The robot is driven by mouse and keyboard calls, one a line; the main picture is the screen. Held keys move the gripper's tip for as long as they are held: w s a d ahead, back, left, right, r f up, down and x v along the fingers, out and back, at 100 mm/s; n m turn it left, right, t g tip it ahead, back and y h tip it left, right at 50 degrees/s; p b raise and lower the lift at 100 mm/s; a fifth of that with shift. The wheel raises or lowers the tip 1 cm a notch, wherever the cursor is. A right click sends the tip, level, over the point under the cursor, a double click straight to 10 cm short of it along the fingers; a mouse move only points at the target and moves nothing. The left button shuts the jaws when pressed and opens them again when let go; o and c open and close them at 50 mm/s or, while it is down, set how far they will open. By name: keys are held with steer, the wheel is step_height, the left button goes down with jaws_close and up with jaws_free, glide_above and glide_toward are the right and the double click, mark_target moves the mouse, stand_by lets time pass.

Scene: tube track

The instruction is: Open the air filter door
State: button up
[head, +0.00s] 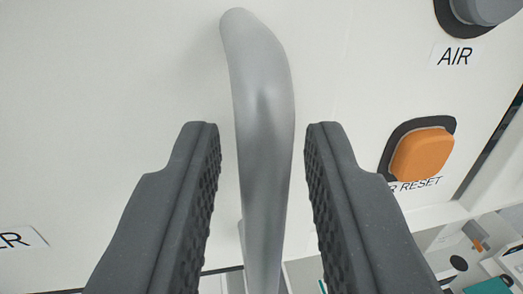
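A grey bar handle (264,130) stands out from a white door panel (130,90) in the head view. It runs from the top middle down to the bottom edge, and its lower end is cut off by the frame. My gripper (263,140) is open, with one dark ridged finger on each side of the handle. Gaps show between the handle and both fingers near the tips. A label at the lower left (20,240) shows only its last letters, "ER".
An orange button (423,154) with a partly hidden label ending in "RESET" is to the right. A grey knob (485,10) marked "AIR" is at the top right. Below the panel's lower edge, other equipment (475,250) shows at the bottom right.

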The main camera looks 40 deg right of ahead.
jaws_close()
steer(key=shift+s+a, duration=0.25)
steer(key=shift+s, duration=0.05)
